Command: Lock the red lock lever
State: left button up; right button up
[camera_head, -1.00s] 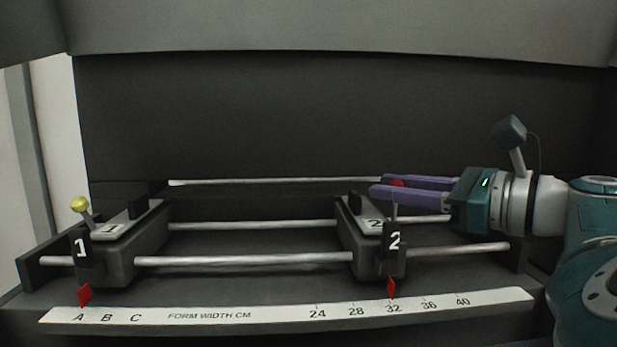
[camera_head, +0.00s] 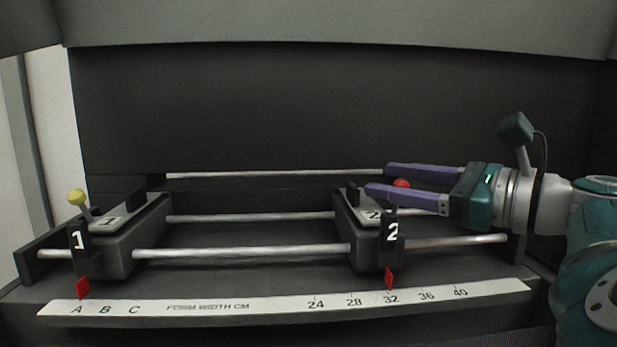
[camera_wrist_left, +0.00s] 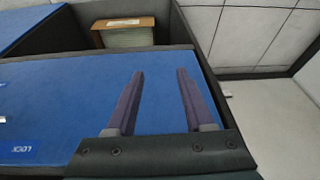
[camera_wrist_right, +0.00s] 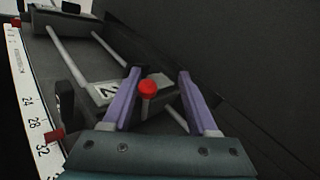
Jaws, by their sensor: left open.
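The red lock lever's round red knob (camera_head: 401,184) is on carriage 2 (camera_head: 363,228). It also shows in the right wrist view (camera_wrist_right: 148,88), atop a short stem. My right gripper (camera_head: 376,179) comes in from the right with purple fingers open, one on each side of the knob. In the right wrist view the knob looks nearer the left finger; I cannot tell whether they touch. The near finger hides the lever's stem in the head view. My left gripper (camera_wrist_left: 160,75) is open and empty over a blue surface, outside the head view.
Carriage 1 (camera_head: 117,240) with a yellow-knobbed lever (camera_head: 77,198) stands at the left. Metal rails (camera_head: 250,253) run between the carriages. A white scale strip (camera_head: 280,306) lies in front, with red pointers near A and 32. A dark back wall rises behind.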

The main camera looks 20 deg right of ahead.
jog(key=v, duration=0.9)
jog(key=shift+s+d+p, duration=0.2)
jog(key=shift+s+p, duration=0.05)
jog(key=shift+p, duration=0.05)
